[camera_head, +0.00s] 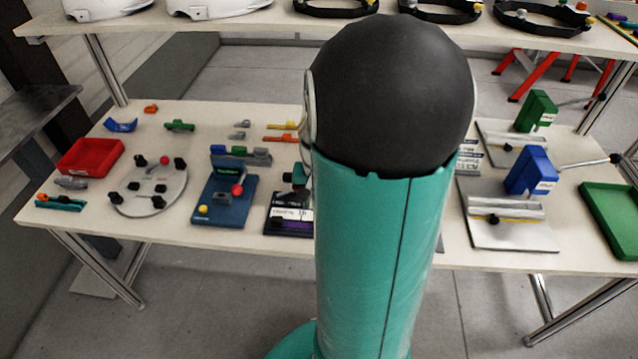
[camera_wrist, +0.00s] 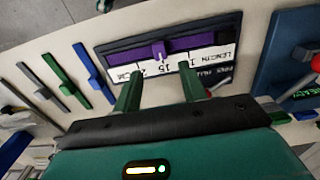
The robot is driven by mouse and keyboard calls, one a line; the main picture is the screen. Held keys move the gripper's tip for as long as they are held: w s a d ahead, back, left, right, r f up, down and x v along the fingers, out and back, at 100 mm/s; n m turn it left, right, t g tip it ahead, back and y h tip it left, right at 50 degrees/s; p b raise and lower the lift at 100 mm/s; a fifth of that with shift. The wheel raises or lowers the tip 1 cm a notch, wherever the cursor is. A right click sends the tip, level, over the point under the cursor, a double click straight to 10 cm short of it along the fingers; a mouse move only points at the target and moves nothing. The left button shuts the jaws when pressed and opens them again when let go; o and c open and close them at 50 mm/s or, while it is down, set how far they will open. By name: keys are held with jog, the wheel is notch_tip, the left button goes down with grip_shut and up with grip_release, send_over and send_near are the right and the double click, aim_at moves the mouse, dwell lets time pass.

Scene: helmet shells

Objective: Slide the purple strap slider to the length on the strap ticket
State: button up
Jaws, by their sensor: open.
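The purple strap slider (camera_wrist: 158,51) stands on a purple strap (camera_wrist: 203,43) in a dark fixture, in the wrist view. A white length scale (camera_wrist: 217,54) with printed numbers runs along the strap, and the slider sits left of the 15 mark. A small label (camera_wrist: 214,77) near the right fingertip is partly hidden and not readable for certain. My gripper (camera_wrist: 160,68) is open and empty, its two green fingers spread apart just below the slider in the picture, one toward each side. In the head view the fixture (camera_head: 275,222) is partly behind my arm.
In the wrist view a blue fixture (camera_wrist: 284,55) with a red knob stands close on the right, and several coloured clips (camera_wrist: 62,75) lie on the left. In the head view a red tray (camera_head: 90,157) and a round plate (camera_head: 150,192) stand left on the table.

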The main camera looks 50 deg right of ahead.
notch_tip(320, 180, up, 6)
jog(key=shift+r, duration=0.2)
dwell(0.5)
